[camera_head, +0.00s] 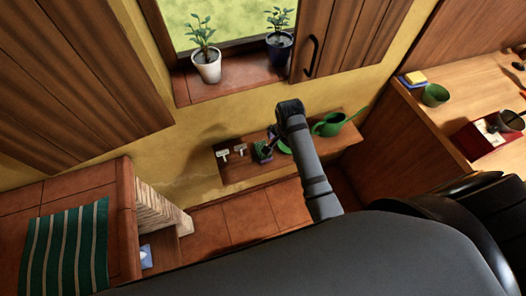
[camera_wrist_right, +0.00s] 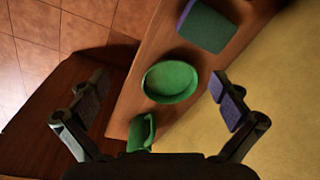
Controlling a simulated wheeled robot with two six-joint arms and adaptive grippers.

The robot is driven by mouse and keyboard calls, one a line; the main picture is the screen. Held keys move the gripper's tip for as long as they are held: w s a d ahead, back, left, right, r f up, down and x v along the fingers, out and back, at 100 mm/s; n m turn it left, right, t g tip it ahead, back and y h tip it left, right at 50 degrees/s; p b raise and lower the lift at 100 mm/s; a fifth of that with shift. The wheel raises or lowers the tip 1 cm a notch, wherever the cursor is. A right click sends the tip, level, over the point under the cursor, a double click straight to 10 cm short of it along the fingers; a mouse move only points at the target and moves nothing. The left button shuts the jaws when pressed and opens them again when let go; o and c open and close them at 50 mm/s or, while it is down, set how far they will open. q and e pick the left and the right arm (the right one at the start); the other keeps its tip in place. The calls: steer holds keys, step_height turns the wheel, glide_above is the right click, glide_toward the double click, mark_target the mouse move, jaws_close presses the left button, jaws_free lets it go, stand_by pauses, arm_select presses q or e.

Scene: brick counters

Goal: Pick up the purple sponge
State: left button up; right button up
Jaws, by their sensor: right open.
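The purple sponge (camera_wrist_right: 207,27) lies on the narrow wooden shelf at the top of the right wrist view. Its broad upper face looks green and its side edge purple. In the camera_head view a small dark green and purple block (camera_head: 263,151) on the shelf looks like it, beside my right arm. My right gripper (camera_wrist_right: 162,92) is open and empty, its fingers spread above the shelf on either side of a green dish (camera_wrist_right: 170,82). The sponge is beyond the fingertips, apart from them. My left gripper is not in view.
The wooden shelf (camera_head: 232,171) also holds a green watering can (camera_head: 330,126) and small pale tools (camera_head: 232,152). A green vessel (camera_wrist_right: 142,132) is near the gripper base. The yellow wall (camera_wrist_right: 262,80) is close to one finger. A side counter (camera_head: 455,88) stands at right.

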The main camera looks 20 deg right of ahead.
mark_target(265, 142)
steer(key=w+a+r+m+g, duration=0.1)
steer(key=w+a+m, duration=0.4)
steer(key=w, duration=0.1)
step_height(265, 142, down, 5)
steer(key=shift+s+r, duration=0.1)
steer(key=shift+r, duration=0.1)
steer(key=shift+w+a+f+p, duration=0.15)
steer(key=shift+f+p, duration=0.05)
steer(key=shift+f, duration=1.2)
steer(key=shift+w+a+f+p, duration=0.1)
steer(key=shift+w+f+p, duration=0.1)
steer(key=shift+f, duration=1.15)
steer(key=shift+s, duration=0.1)
steer(key=c, duration=0.8)
